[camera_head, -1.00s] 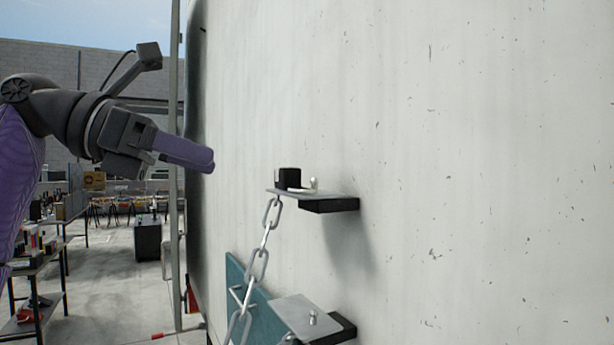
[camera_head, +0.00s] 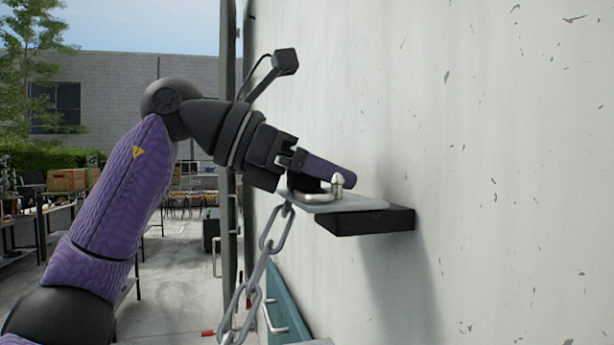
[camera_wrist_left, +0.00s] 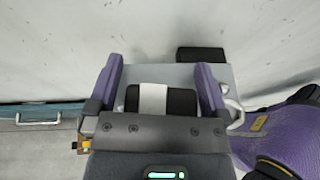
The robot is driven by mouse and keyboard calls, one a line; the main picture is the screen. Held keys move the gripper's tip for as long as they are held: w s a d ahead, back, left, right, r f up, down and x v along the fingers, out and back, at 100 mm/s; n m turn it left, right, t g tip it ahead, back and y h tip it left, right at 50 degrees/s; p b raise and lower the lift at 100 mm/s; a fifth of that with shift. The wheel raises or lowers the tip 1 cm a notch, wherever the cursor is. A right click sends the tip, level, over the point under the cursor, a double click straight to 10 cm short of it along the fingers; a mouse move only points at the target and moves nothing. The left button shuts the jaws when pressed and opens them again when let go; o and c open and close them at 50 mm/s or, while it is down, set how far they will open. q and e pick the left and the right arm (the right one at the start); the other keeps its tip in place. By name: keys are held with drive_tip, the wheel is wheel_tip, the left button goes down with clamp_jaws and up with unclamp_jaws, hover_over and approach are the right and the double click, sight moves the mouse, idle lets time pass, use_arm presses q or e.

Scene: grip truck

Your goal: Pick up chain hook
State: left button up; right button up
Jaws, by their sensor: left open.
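A grey chain (camera_head: 270,245) hangs from the near edge of a small metal plate (camera_head: 365,205) on a black bracket (camera_head: 372,222) on the wall. A silver hook-like piece (camera_head: 318,197) lies on the plate beside an upright silver pin (camera_head: 338,182). My left gripper (camera_head: 325,172) is over the plate. In the left wrist view, its purple fingers (camera_wrist_left: 158,66) are open, one on each side of a black block with a white band (camera_wrist_left: 153,98). I cannot tell whether they touch it. In the head view the gripper hides most of the block. My right gripper is out of view.
The large pale wall (camera_head: 500,150) stands close on the right. A teal panel with a handle (camera_head: 284,305) is below the plate. Shelves with boxes (camera_head: 68,180) stand far back at left. The floor (camera_head: 180,275) between is open.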

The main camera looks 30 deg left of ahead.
use_arm(q)
drive_tip(key=shift+s, duration=0.15)
drive_tip(key=shift+c, duration=0.5)
drive_tip(key=c, duration=1.2)
wheel_tip(320, 180, up, 10)
drive_tip(key=p, duration=0.4)
clamp_jaws()
